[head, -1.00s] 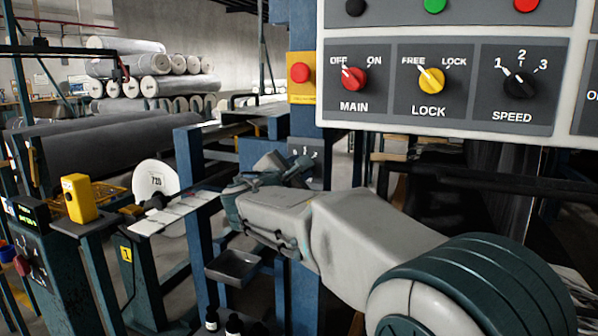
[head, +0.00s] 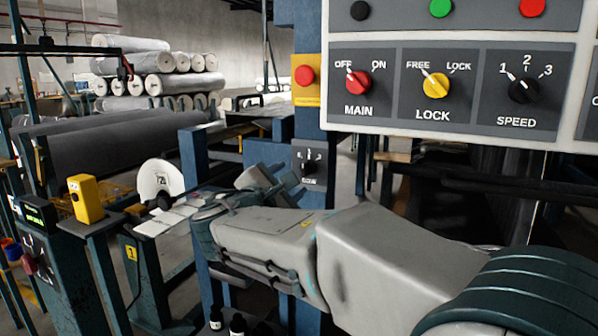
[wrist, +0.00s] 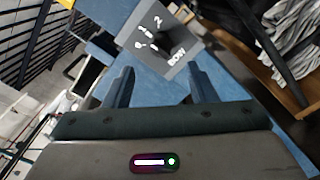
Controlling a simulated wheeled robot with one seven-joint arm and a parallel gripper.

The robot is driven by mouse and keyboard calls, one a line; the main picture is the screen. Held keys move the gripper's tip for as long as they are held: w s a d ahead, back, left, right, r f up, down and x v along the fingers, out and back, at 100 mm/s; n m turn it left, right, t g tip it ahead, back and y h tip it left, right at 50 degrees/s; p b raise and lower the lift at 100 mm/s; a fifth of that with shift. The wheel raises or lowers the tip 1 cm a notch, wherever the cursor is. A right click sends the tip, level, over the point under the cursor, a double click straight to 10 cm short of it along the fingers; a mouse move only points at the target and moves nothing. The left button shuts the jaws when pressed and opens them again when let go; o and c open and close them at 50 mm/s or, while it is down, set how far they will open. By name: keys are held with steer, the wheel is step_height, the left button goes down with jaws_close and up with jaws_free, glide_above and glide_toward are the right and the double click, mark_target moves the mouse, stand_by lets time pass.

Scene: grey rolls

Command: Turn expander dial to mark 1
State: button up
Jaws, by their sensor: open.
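A small grey dial plate (head: 311,165) with a black knob (head: 310,169) is on the blue post, below the yellow stop-button box. In the wrist view, the plate (wrist: 184,64) shows tilted, with a dark knob (wrist: 168,46), white marks including a 2, and the label BOW. No label reading "expander" is legible, and I cannot tell which mark the knob points at. My gripper (wrist: 160,80) is open and empty, its two fingers pointing toward the plate with the knob beyond the tips. In the head view, my arm hides part of the gripper, left of and below the plate.
A large panel (head: 455,140) with MAIN, LOCK and SPEED dials hangs close at upper right. A red stop button (head: 304,75) is on the post above the plate. At left are a yellow box (head: 84,198) and a round white disc (head: 160,182). Grey rolls are stacked behind.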

steer(key=v, duration=0.6)
steer(key=shift+p, duration=0.35)
steer(key=shift+s, duration=0.1)
steer(key=s+d+m+g+p, duration=0.45)
steer(key=d+p, duration=0.35)
steer(key=d, duration=0.2)
steer(key=s+d+m+g+p, duration=0.3)
steer(key=d+m+g+p, duration=0.35)
steer(key=d, duration=0.45)
steer(key=s+d+r+m+g+y+p, duration=0.1)
steer(key=s+r+m+y+p, duration=0.1)
steer(key=s+m+p, duration=0.4)
steer(key=s+d+r+m+g+y+p, duration=0.1)
steer(key=s+r+m+g+y+p, duration=0.1)
steer(key=s+m+y+p, duration=0.2)
steer(key=s+m+p, duration=0.2)
steer(key=s+p, duration=0.1)
steer(key=p, duration=0.1)
steer(key=shift+d+p, duration=0.4)
